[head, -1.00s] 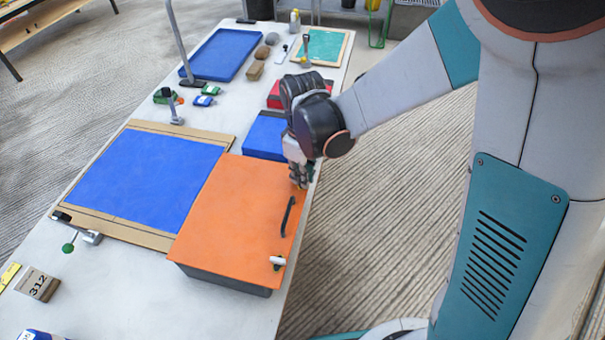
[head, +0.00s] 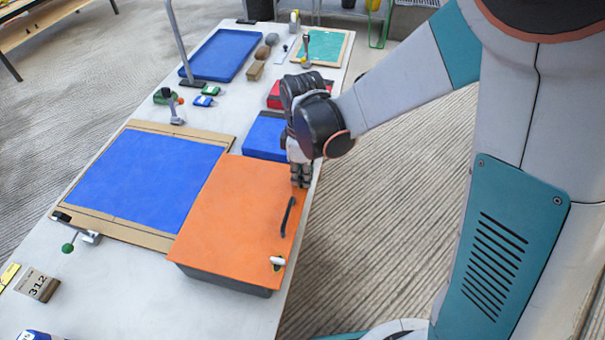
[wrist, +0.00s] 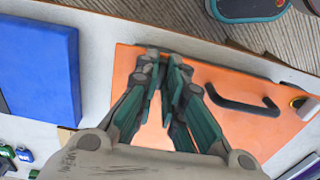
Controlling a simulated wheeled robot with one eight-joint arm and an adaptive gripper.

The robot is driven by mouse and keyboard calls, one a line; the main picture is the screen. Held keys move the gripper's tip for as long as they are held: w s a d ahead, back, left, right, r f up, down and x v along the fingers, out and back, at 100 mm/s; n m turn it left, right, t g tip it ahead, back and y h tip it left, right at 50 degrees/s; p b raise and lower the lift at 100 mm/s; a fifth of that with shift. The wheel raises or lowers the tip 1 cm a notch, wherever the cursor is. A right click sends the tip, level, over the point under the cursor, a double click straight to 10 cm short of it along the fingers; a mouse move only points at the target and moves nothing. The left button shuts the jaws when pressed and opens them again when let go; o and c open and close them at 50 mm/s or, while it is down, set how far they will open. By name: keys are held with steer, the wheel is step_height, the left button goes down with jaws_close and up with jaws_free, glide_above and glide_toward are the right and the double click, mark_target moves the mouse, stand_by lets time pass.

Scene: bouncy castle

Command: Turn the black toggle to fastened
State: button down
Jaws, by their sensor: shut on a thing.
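The orange lid (head: 225,215) covers a dark box on the table's right edge, with a black bar handle (head: 287,217) along its right side. My gripper (head: 300,183) points down at the lid's far right corner, fingers drawn together. In the wrist view, the fingertips (wrist: 165,62) meet over the lid (wrist: 128,65) near its edge. The black toggle is not clearly seen; the fingers hide what they hold at that corner. A pale toggle with a dark end (head: 277,262) sits at the near right corner, apart from my gripper, and also shows in the wrist view (wrist: 304,104).
A blue panel in a wooden frame (head: 145,178) lies left of the box. A blue box (head: 265,136) stands just behind it, close to my gripper. A clamp with a green knob (head: 78,238) is at the front left. Open floor lies right of the table.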

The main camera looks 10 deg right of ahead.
mark_target(302, 178)
steer(key=c, duration=1.7)
jaws_free()
steer(key=shift+r, duration=0.15)
step_height(302, 178, up, 7)
steer(key=shift+r, duration=0.15)
